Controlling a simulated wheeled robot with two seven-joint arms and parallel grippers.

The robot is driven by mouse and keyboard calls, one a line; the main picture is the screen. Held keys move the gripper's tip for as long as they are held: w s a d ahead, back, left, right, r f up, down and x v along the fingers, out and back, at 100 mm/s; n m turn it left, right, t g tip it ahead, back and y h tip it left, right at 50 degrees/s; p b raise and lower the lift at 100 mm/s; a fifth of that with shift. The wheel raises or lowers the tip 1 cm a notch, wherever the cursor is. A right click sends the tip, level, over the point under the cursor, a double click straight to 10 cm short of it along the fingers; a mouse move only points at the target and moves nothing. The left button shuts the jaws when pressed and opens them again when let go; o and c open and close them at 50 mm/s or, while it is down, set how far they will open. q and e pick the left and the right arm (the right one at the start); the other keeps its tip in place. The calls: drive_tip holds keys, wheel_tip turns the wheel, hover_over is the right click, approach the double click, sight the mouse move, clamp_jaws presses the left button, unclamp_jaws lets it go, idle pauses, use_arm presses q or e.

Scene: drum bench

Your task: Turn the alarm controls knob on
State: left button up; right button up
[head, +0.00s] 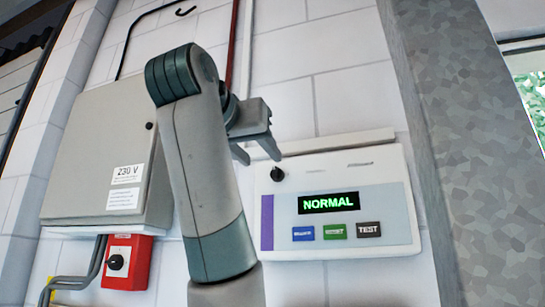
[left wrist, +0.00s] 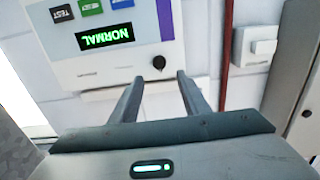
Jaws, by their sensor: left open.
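The white alarm panel (head: 340,240) is on the wall with a green "NORMAL" display (head: 328,203). A small black knob (head: 277,174) sits at its upper left corner. My left gripper (head: 262,157) is open just above the knob and empty. In the left wrist view, which shows the panel upside down, the knob (left wrist: 159,62) lies beyond and between the two open fingertips (left wrist: 160,77). I see no contact with it. My right gripper is not in view.
Blue, green and dark TEST buttons (head: 368,229) line the panel's lower part. A grey 230 V cabinet (head: 100,150) and a red box (head: 138,270) with a black knob (head: 116,262) are at left. A grey column (head: 450,140) stands right of the panel.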

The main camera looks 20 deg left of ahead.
sight(274, 171)
use_arm(q)
drive_tip(key=w+p, duration=0.2)
drive_tip(key=w, duration=0.2)
drive_tip(key=w+p, duration=0.2)
drive_tip(key=w, duration=0.2)
drive_tip(key=shift+d+r, duration=0.1)
drive_tip(key=shift+d, duration=0.1)
drive_tip(key=shift+w+p, duration=0.35)
drive_tip(key=shift+w, duration=0.15)
drive_tip(key=c, duration=1)
